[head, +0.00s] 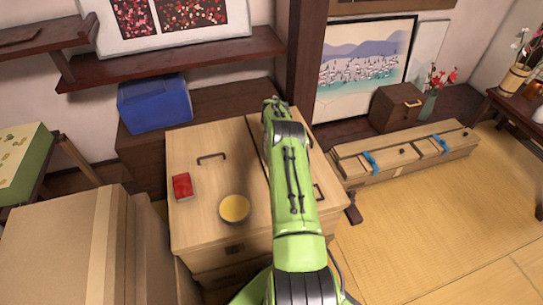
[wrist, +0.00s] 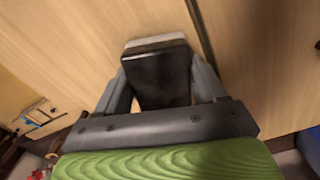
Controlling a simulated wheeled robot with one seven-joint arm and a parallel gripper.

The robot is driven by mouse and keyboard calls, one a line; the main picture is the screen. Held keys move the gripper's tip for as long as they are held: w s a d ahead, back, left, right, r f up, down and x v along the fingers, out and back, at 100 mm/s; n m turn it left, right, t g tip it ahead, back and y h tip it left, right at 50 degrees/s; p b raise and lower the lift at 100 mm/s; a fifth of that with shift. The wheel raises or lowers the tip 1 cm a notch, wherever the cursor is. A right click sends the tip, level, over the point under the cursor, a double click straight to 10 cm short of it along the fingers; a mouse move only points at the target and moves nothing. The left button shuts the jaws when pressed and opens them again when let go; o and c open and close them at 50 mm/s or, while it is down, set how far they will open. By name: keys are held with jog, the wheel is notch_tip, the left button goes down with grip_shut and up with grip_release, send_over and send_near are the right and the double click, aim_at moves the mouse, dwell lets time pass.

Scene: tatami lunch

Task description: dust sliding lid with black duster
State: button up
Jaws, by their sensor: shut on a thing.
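My gripper (wrist: 162,84) is shut on the black duster (wrist: 158,70), with one finger on each side of it. A pale strip shows along the duster's far edge. The duster is over the light wooden top in the wrist view; I cannot tell whether it touches. In the head view my arm reaches over the light wooden chest and hides the duster. The chest's top has a left panel (head: 205,140) with a dark handle and a right panel (head: 318,165), partly hidden by my arm. A dark seam runs between them. I cannot tell which panel slides.
A red box (head: 181,187) and a yellow bowl (head: 234,208) stand on the left panel. A blue box (head: 154,104) is behind, left. Cardboard boxes (head: 65,240) stand at front left. A long low chest (head: 405,152) with blue straps is at right. The tatami (head: 430,225) in front is clear.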

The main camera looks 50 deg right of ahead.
jog(key=shift+s+d, duration=0.5)
jog(key=shift+d, duration=0.4)
jog(key=shift+s+d+f, duration=0.1)
jog(key=shift+s+d, duration=0.35)
jog(key=shift+d, duration=0.3)
jog(key=shift+s+d+f, duration=0.1)
jog(key=shift+s+d, duration=0.35)
jog(key=shift+d, duration=0.25)
jog(key=shift+r, duration=0.1)
jog(key=shift+r+p, duration=1.15)
jog(key=shift+r, duration=1.85)
jog(key=shift+w, duration=0.1)
jog(key=shift+r+p, duration=0.55)
jog(key=shift+r, duration=1)
